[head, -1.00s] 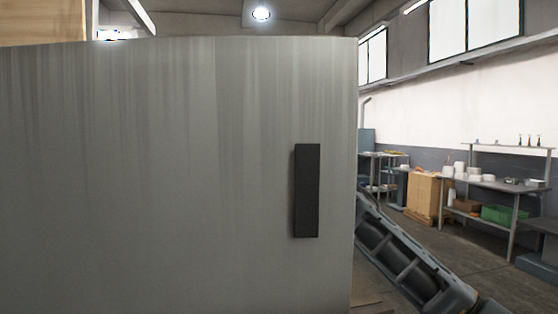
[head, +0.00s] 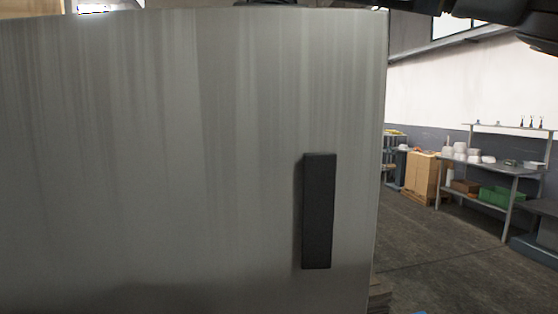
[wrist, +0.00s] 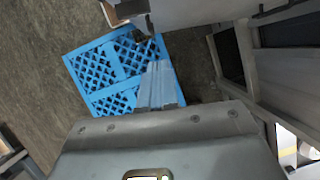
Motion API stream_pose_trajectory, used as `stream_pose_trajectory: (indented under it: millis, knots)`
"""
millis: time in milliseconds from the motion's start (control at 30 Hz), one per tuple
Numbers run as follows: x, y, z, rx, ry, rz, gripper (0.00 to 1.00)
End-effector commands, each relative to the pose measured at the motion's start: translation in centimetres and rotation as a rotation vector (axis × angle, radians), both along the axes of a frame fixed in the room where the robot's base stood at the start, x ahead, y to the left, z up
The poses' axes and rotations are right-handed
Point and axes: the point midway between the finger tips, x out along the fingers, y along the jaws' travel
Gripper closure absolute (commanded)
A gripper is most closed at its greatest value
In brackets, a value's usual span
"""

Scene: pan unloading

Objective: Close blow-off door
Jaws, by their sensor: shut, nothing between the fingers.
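The blow-off door (head: 180,150) is a large streaked grey metal panel that fills the left and middle of the head view. A black upright bar handle (head: 318,210) sits near its right edge. My gripper (wrist: 158,68) shows in the wrist view with its fingers together and nothing between them. It points down over a blue pallet, apart from the handle. In the head view only dark parts of my arm show along the top right edge; my gripper is out of that view. I cannot tell from the panel alone how far the door stands open.
The blue pallet (wrist: 105,75) lies on the floor in the wrist view. Grey metal structure (wrist: 275,60) stands to its right. In the head view, a workbench (head: 500,168) with a green bin (head: 502,196) and a cardboard box (head: 422,176) stand at the right. The floor before them is clear.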

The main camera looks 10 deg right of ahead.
Motion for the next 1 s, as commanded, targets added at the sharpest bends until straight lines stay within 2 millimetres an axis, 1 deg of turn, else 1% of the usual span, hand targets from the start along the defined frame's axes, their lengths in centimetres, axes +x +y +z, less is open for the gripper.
stream_pose_trajectory:
  millis: [33, 100, 167, 267, 800, 900, 1000]
  knots:
    - [0.0, -0.2, 0.5, -0.021, -0.014, 0.005, 1.0]
    - [0.0, -0.4, 0.7, -0.036, -0.022, 0.01, 1.0]
    - [-0.1, -0.4, 0.5, -0.041, -0.024, 0.013, 1.0]
    - [-0.4, -0.4, -0.5, -0.04, -0.022, 0.016, 1.0]
    - [-3.7, 0.2, -8.7, -0.035, -0.021, 0.015, 1.0]
    - [-5.3, 0.5, -8.4, -0.036, -0.024, 0.016, 1.0]
    - [-6.4, 0.7, -8.3, -0.038, -0.027, 0.014, 1.0]
